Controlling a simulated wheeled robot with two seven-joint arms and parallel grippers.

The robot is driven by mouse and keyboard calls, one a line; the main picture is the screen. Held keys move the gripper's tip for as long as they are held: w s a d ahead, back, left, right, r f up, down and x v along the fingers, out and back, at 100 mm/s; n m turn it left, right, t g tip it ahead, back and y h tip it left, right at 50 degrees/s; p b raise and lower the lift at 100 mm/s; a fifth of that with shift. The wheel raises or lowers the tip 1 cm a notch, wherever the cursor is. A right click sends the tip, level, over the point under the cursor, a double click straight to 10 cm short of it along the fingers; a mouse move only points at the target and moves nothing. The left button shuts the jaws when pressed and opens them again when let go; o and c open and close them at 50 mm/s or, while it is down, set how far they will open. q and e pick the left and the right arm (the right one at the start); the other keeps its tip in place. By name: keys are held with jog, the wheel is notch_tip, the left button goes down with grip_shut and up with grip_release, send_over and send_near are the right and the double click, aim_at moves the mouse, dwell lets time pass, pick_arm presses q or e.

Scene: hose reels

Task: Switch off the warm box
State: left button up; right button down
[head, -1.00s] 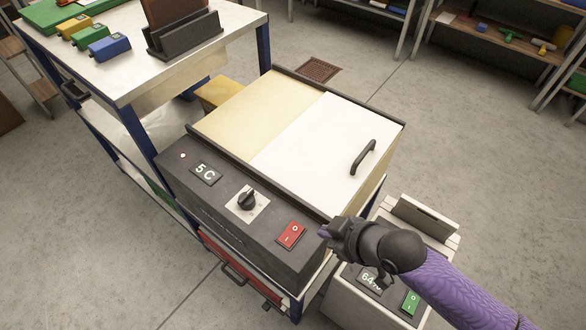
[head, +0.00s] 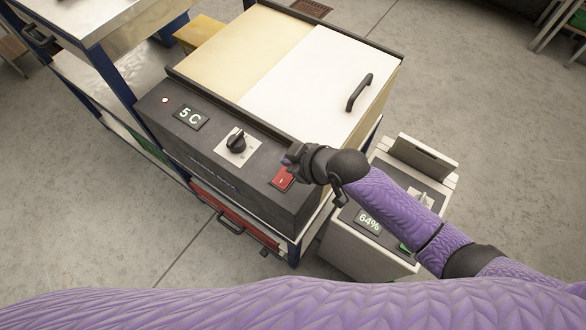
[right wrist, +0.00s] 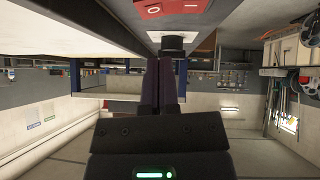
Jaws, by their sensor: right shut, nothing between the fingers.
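The warm box (head: 225,190) has a dark front panel with a display (head: 190,117) reading "5 C", a black knob (head: 236,144) and a red rocker switch (head: 282,181). My right gripper (head: 289,160) is shut and empty at the switch's far edge, hiding part of it in the head view. In the right wrist view, the shut fingers (right wrist: 165,80) point toward the panel, with the knob (right wrist: 172,42) beyond their tips and the red switch (right wrist: 170,8) at the top edge, its O mark visible. I cannot tell whether the fingers touch the panel. My left gripper is not in view.
A white lid with a black handle (head: 359,93) covers part of the box top. A smaller grey unit (head: 350,250) showing "64%" stands close on the right, under my right arm. A metal-topped cart (head: 90,15) stands at the left. Open floor lies in front.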

aim_at(280, 170)
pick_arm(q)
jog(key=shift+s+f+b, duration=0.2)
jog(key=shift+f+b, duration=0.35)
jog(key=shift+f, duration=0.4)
pick_arm(e)
jog(key=shift+w+d+f, duration=0.1)
jog(key=shift+d+f, duration=0.05)
jog(key=shift+f, duration=0.75)
jog(key=shift+w+d+f, duration=0.1)
jog(key=shift+f, duration=0.8)
jog(key=shift+d+f, duration=0.1)
jog(key=shift+f, duration=0.3)
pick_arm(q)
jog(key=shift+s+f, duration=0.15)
pick_arm(e)
jog(key=shift+s+a+r, duration=0.2)
jog(key=shift+s+r, duration=0.05)
jog(key=shift+s+a+r+p, duration=0.15)
jog(key=shift+s+a+p, duration=0.2)
jog(key=shift+p, duration=0.25)
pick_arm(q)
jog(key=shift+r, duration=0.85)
